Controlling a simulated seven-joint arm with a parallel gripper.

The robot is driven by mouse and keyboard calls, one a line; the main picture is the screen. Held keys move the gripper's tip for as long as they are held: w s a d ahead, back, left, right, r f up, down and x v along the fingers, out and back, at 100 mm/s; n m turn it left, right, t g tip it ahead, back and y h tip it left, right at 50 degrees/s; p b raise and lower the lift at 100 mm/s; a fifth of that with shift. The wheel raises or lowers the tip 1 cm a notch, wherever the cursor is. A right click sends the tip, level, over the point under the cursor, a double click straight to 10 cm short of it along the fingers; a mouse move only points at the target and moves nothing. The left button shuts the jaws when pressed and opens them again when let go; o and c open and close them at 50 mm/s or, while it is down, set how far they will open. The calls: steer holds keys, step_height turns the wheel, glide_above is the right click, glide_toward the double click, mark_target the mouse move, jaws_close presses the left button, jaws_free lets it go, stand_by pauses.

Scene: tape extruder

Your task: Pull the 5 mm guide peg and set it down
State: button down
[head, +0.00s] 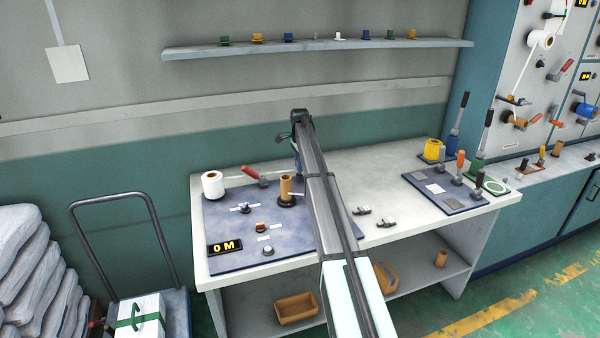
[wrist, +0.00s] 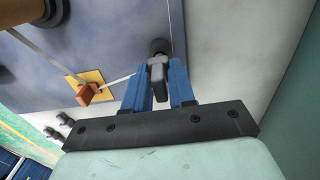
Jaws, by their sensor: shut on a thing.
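My gripper (wrist: 159,78) shows in the wrist view with its two blue fingers closed on a grey piece with a dark round end (wrist: 158,48), which I take to be the guide peg. The peg is at the blue-grey board's edge; I cannot tell whether it is seated or clear of the surface. In the head view my arm covers the peg, and only a little blue of my gripper (head: 298,166) shows by the board's far edge.
The blue-grey board (head: 222,232) bears a tan cylinder (head: 286,187), a white roll (head: 212,185), a red-handled tool (head: 255,176), small knobs and a "0 M" display (head: 225,247). Two grey pieces (head: 374,217) lie on the white table. Bare table lies right of my arm.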

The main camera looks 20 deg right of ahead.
mark_target(419, 214)
steer(key=shift+r, duration=1.5)
